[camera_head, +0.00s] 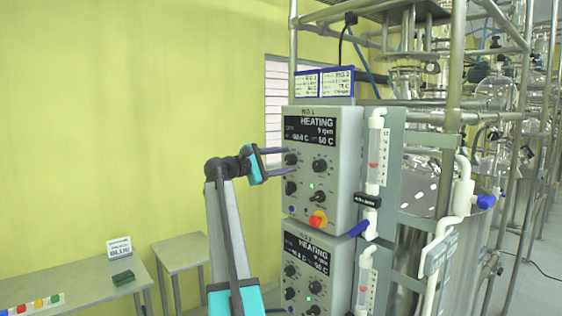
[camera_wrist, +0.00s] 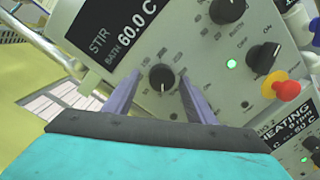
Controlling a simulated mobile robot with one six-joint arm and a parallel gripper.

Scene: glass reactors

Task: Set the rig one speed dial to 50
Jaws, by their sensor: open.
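The rig one box (camera_head: 341,205) is a grey panel labelled RIG 1. Its dark display (camera_head: 309,131) reads HEATING with about 9 rpm and 60 C. A black dial (camera_head: 290,159) sits at the panel's upper left; its name is too small to read. In the wrist view the dial (camera_wrist: 162,78) has a printed scale around it and a pale mark pointing roughly up in the picture. My gripper (camera_head: 289,161) is open at the panel. Its two purple fingers (camera_wrist: 158,84) stand on either side of the dial, with visible gaps, so no grasp shows.
More black knobs (camera_head: 320,166), a green light and a red-yellow button (camera_head: 318,220) are close by on the panel. The rig two box (camera_head: 316,270) is directly below. Metal piping and a clear flow tube (camera_head: 376,160) stand right. Open space lies left, above low tables (camera_head: 85,270).

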